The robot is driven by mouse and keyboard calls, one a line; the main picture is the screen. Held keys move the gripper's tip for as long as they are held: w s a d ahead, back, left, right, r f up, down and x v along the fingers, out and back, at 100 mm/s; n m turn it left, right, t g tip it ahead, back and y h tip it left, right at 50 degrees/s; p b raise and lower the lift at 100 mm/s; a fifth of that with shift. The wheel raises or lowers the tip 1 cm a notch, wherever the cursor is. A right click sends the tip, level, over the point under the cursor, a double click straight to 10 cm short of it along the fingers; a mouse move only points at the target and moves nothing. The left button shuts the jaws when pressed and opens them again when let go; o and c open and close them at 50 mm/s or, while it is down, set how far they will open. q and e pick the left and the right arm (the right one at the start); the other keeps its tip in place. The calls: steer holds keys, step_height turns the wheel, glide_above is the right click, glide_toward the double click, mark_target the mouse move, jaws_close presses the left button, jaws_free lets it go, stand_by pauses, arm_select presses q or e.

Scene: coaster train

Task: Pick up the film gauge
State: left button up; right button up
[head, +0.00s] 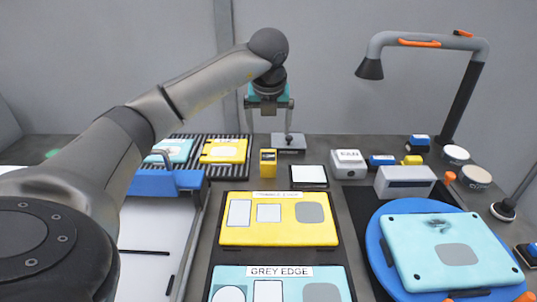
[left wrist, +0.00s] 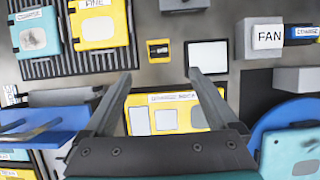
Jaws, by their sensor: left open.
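A small yellow device with a dark window (head: 268,163), which I take to be the film gauge, stands on the grey bench near the middle. In the left wrist view the yellow device (left wrist: 158,50) shows just beyond the space between the fingertips. My left gripper (head: 270,130) points down above the back of the bench, and its fingers also show in the left wrist view (left wrist: 159,77). My right gripper is not in view.
A framed white pad (head: 309,175) and the FAN box (head: 348,163) stand right of the device. A ribbed rack with teal and yellow cases (head: 223,151) is to its left. A grey block (head: 288,142) is behind. A yellow panel (head: 280,235) lies in front.

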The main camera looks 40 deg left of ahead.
arm_select(q)
steer(key=b, duration=0.1)
glide_toward(268, 157)
steer(key=x, duration=0.5)
steer(key=shift+d, duration=0.15)
steer(key=shift+b+x, duration=0.7)
steer(key=shift+x, duration=2.3)
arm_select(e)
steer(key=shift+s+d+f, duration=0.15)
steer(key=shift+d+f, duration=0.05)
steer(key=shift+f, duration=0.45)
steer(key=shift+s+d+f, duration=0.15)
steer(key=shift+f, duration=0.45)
arm_select(q)
steer(key=shift+r, duration=0.1)
jaws_close()
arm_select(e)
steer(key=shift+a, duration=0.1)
